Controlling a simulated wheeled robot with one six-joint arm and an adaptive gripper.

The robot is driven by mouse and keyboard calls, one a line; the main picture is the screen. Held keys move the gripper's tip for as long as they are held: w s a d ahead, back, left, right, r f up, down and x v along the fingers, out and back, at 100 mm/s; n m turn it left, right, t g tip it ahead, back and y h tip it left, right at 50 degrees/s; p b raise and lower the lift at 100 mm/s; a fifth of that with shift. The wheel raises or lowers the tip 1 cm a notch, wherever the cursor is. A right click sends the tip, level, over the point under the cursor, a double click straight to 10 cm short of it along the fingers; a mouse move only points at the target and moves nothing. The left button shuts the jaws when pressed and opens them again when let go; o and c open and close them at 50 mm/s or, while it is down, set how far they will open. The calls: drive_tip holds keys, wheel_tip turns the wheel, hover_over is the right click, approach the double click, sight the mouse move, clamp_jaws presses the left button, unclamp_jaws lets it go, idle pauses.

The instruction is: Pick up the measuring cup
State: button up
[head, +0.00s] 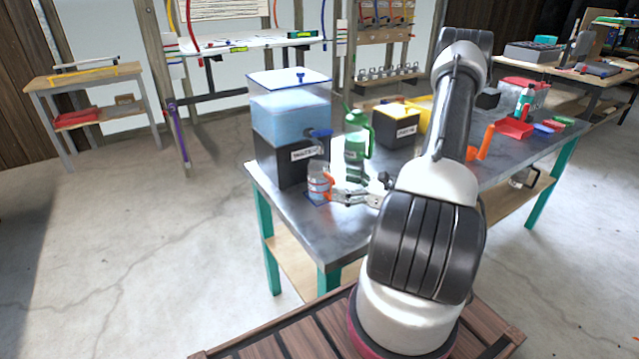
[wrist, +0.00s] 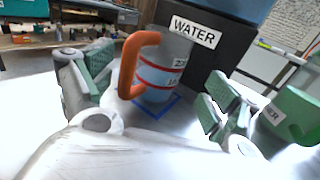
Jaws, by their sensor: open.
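The measuring cup (head: 318,184) is clear with red bands and an orange handle. It stands upright on a blue-outlined square on the grey workbench (head: 345,235), in front of the water dispenser (head: 284,160). My gripper (head: 337,193) is right beside the cup, on its right in the head view. In the wrist view the cup (wrist: 172,72) shows between the spread fingers of my gripper (wrist: 155,92), with its handle toward me. The fingers are open, and neither visibly grips the cup. Whether they touch the handle I cannot tell.
The dispenser's blue tap (head: 320,133) juts out above the cup. The bench front left of my arm is clear.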

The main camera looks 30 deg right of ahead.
sight(327, 180)
drive_tip(key=x, duration=0.5)
drive_tip(key=shift+w+f, duration=0.15)
drive_tip(key=shift+w, duration=0.35)
drive_tip(key=shift+c, duration=0.3)
clamp_jaws()
